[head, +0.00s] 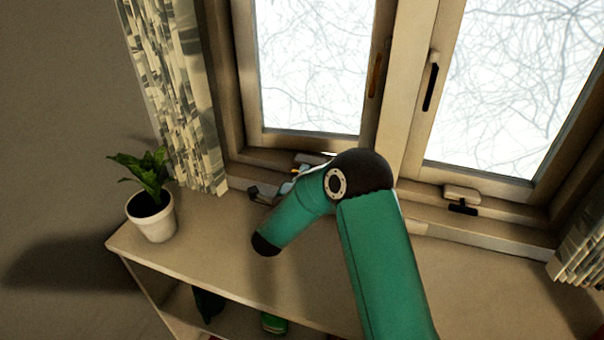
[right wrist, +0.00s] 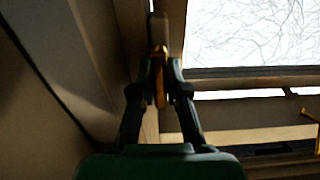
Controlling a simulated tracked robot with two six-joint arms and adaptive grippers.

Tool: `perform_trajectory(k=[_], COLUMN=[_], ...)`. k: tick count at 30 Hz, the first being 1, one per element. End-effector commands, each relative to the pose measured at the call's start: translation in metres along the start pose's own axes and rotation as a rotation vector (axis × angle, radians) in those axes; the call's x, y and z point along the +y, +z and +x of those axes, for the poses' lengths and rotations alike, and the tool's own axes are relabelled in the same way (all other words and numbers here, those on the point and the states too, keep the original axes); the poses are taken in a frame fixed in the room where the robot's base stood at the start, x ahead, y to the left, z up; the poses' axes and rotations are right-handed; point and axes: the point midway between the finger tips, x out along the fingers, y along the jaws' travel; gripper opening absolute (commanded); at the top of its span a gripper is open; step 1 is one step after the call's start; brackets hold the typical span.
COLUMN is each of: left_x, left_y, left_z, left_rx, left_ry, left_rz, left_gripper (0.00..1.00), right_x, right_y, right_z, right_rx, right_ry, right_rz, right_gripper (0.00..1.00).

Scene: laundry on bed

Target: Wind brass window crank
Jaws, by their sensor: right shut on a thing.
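My right gripper (right wrist: 160,82) is shut on a slim brass piece, the window crank (right wrist: 160,62), which stands upright between its dark fingers in the right wrist view. In the head view my right arm comes up from the bottom and bends at the left window's lower frame. Dark parts of the right gripper (head: 264,193) show just left of the arm, by the sill. The arm hides most of the crank's place there. My left gripper is not in view.
A brass latch (head: 376,74) is on the left window and a dark latch (head: 430,85) on the right one. A second crank base (head: 461,193) sits below the right window. A potted plant (head: 152,217) stands on the shelf top (head: 200,252). A patterned curtain (head: 183,90) hangs at left.

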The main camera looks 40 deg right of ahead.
Motion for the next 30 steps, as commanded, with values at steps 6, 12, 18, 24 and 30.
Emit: perform_trajectory(k=[6,12,18,24,30], left_x=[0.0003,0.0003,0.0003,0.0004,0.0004], left_y=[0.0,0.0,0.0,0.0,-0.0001], left_z=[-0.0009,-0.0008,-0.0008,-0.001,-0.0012], left_rx=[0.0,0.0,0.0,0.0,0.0], left_ry=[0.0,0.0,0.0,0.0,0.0], left_rz=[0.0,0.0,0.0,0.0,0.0], left_gripper=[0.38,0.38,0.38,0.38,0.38], right_x=[0.0049,0.0049,0.0043,0.0024,0.0013], right_y=[-0.0037,-0.0036,-0.0031,-0.0014,-0.0006], right_z=[0.0007,0.0007,0.0007,0.0003,-0.0002], right_rx=[0.009,0.009,0.008,0.004,0.002], right_ry=[0.01,0.01,0.009,0.005,0.003], right_rz=[-0.022,-0.022,-0.02,-0.018,-0.016], right_gripper=[0.0,0.0,0.35,0.4,0.4])
